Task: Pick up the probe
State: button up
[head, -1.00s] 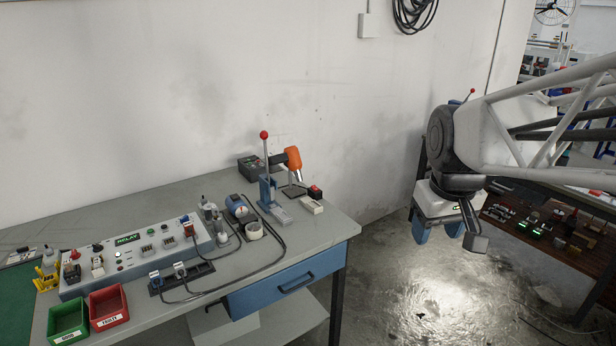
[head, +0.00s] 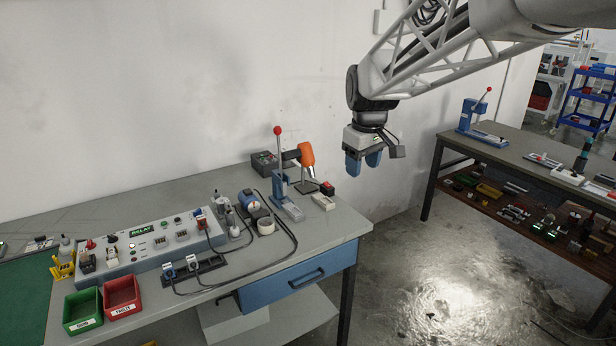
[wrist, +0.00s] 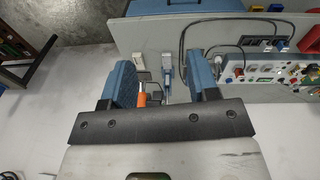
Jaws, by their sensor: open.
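Two small blue-and-white plugs with cables, the likeliest probes, sit upright in a black holder (head: 208,265) on the grey workbench. One plug (head: 168,270) is at left, the other (head: 193,263) at right; I cannot tell which is meant. The holder area shows small at the upper right of the wrist view, with blue pieces (wrist: 265,43) beside cables. My gripper (head: 363,165) hangs in the air, past the bench's right end in the head view, far from the plugs. Its blue fingers (wrist: 160,82) are apart with nothing held between them.
The relay tester (head: 150,248) stands behind the holder. Green (head: 82,309) and red (head: 122,296) bins are in front. Cables loop across the bench.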

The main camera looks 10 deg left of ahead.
jog(key=w+a+f+n, duration=0.3)
jog(key=w+a, duration=0.5)
jog(key=a, duration=0.4)
jog(key=n+g, duration=0.1)
jog(key=n, duration=0.7)
send_over(228, 201)
notch_tip(228, 201, down, 18)
jog(key=shift+s+r, duration=0.1)
jog(key=shift+r, duration=0.1)
jog(key=shift+a, duration=0.1)
jog(key=shift+f, duration=0.15)
jog(key=shift+f, duration=1.2)
jog(key=shift+f, duration=0.1)
jog(key=shift+f, duration=2.55)
